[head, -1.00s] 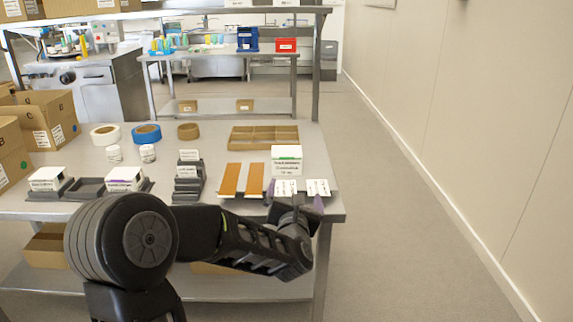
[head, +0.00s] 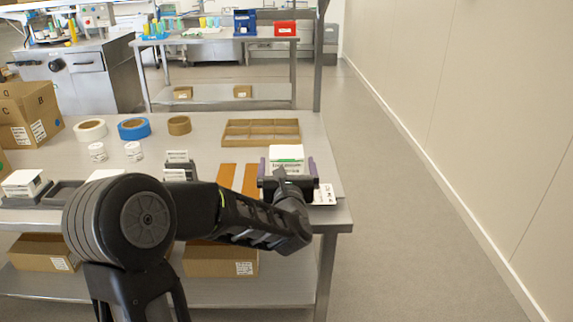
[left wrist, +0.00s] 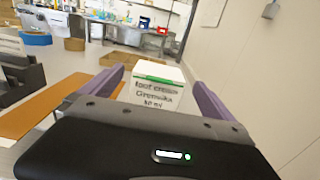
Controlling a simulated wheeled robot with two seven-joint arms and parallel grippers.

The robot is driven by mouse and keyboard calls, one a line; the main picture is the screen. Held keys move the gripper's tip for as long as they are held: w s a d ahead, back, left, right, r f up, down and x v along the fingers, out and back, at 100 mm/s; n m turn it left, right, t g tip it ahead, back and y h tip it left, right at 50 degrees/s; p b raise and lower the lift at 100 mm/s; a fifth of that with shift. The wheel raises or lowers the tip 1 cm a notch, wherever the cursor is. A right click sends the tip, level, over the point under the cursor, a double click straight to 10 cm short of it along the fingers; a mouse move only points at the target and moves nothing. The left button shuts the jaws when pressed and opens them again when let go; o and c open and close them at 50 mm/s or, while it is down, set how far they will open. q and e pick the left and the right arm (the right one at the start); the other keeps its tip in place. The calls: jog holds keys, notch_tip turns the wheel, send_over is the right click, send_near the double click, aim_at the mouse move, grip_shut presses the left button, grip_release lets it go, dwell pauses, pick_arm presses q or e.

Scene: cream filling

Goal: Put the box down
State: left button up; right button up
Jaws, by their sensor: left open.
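The white box (head: 286,153) with a green stripe and dark print stands upright near the right end of the steel table (head: 200,131). My left gripper (head: 287,167) is open, with one purple finger on each side of the box. In the left wrist view the box (left wrist: 154,95) is between the spread fingers, with its printed face towards the palm. I cannot tell whether either finger touches it. Its base is hidden behind my gripper. My right gripper is not in view.
A divided cardboard tray (head: 261,133) lies behind the box. Orange strips (head: 227,176) lie to its left and a white printed card (head: 324,194) to its right. Tape rolls (head: 134,129), small jars and dark holders fill the left side. The floor at right is clear.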

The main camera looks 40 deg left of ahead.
aim_at(286, 152)
pick_arm(q)
jog(key=shift+x, duration=0.95)
jog(key=shift+a, duration=0.1)
jog(key=x, duration=0.2)
jog(key=p+x, duration=0.1)
jog(key=x, duration=0.2)
jog(key=shift+w+f, duration=0.1)
jog(key=shift+f, duration=0.15)
jog(key=shift+c, duration=0.2)
jog(key=c, duration=1.3)
notch_tip(286, 152, up, 10)
jog(key=shift+r+p, duration=0.1)
jog(key=shift+p, duration=0.2)
